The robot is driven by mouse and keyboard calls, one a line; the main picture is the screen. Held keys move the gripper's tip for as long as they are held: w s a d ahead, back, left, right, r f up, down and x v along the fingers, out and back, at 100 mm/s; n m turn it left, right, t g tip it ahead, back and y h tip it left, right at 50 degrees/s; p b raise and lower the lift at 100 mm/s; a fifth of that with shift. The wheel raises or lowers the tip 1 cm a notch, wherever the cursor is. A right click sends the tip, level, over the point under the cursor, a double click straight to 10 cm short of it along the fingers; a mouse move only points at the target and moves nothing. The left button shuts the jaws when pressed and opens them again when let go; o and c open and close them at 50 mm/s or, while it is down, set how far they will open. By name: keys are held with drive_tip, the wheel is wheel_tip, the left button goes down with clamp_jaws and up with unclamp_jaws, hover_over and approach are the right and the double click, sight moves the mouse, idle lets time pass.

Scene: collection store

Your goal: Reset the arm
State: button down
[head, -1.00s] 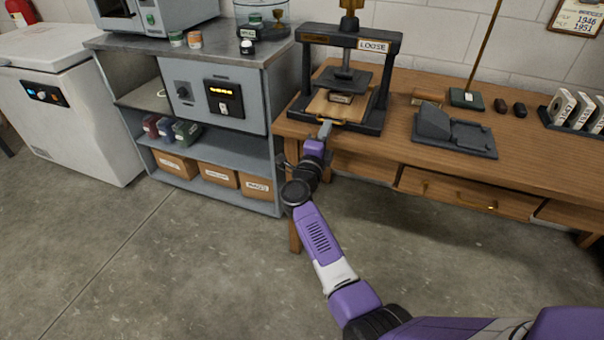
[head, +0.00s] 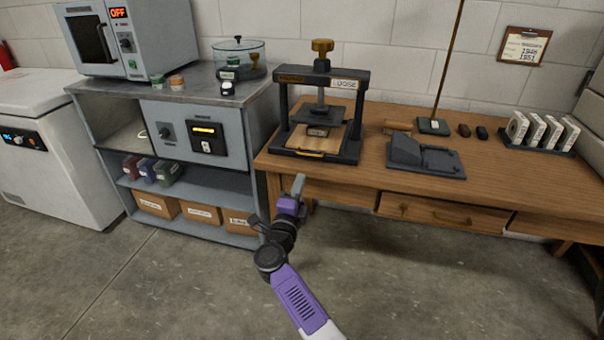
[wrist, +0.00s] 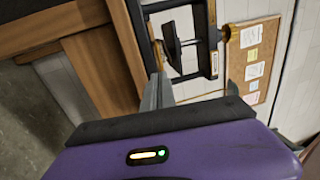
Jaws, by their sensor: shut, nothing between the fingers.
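My gripper (head: 298,187) is shut and empty. In the head view it is in front of the wooden workbench, below and apart from the press, with my purple arm reaching up from the bottom of the picture. In the wrist view my gripper's fingers (wrist: 158,92) point up toward the press. The press (head: 322,105) stands on the left end of the workbench (head: 370,122), with a wooden board and a small labelled block under its plate. Its frame label reads LOOSE.
A grey cabinet (head: 195,125) with a dial panel stands left of the workbench, with an oven (head: 130,40) and a glass vessel (head: 238,57) on top. A white freezer (head: 55,150) is far left. A dark stand (head: 425,158) sits right of the press. The floor in front is clear.

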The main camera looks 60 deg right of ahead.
drive_tip(key=shift+v, duration=2.65)
drive_tip(key=w+a+r+n+t+p, duration=0.1)
drive_tip(key=w+a+r+n+t, duration=0.1)
drive_tip(key=a+r+n+t, duration=0.45)
drive_tip(key=s+a+r+n+t+y+p, duration=0.2)
drive_tip(key=s+a+r+n+t+y, duration=0.2)
drive_tip(key=s+a+n+t+y, duration=0.5)
drive_tip(key=s+a+r+n+g+y+p, duration=0.1)
drive_tip(key=s+a+n+g+y+p, duration=0.1)
drive_tip(key=s+a+n, duration=0.3)
drive_tip(key=s+a+n+g+y+p, duration=0.3)
drive_tip(key=s+a+n, duration=0.3)
drive_tip(key=s, duration=0.7)
drive_tip(key=s+a+r+n+g+y+p, duration=0.1)
drive_tip(key=s+a+n+g+y+p, duration=0.2)
drive_tip(key=s, duration=0.6)
drive_tip(key=shift+a+r+n+y+p, duration=0.4)
drive_tip(key=shift+a+n+y, duration=0.4)
drive_tip(key=shift+a+n, duration=0.4)
